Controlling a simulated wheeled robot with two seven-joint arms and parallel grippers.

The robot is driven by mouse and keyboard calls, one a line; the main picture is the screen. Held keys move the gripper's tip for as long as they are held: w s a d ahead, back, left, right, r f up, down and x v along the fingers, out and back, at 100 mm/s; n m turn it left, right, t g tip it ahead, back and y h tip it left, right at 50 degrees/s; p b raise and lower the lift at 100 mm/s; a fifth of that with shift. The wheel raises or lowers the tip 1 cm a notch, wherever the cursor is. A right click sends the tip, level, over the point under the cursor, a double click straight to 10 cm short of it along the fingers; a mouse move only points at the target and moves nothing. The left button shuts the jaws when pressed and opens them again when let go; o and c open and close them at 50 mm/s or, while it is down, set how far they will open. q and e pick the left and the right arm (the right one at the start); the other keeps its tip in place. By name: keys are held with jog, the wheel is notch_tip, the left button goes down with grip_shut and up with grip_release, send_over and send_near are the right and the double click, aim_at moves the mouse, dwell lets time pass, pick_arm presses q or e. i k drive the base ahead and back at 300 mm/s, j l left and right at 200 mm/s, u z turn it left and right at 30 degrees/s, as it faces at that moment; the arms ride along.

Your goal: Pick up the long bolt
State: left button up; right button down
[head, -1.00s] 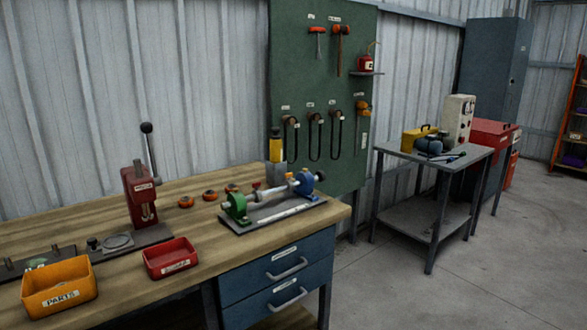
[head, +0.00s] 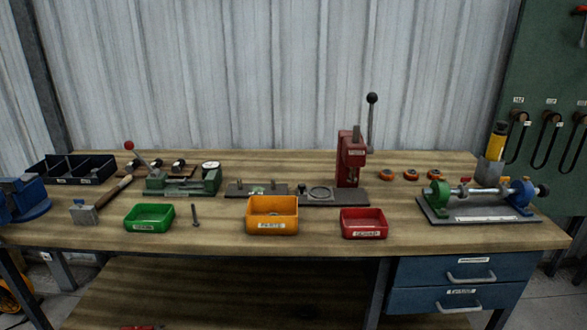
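A long bolt (head: 195,216) lies on the wooden workbench (head: 330,239), between the green bin and the orange bin. It is thin and dark grey, with its head at the near end and its shank pointing to the back. Nothing touches it. Neither of my grippers shows in the head view.
A green bin (head: 149,226) is left of the bolt, an orange bin (head: 272,228) right, a red bin (head: 363,232) farther right. A hammer (head: 108,195) lies at left near a blue vise (head: 22,197). A green fixture (head: 184,182) stands behind. The bench front is clear.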

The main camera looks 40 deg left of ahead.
aim_at(196, 223)
jog(key=u, duration=1.85)
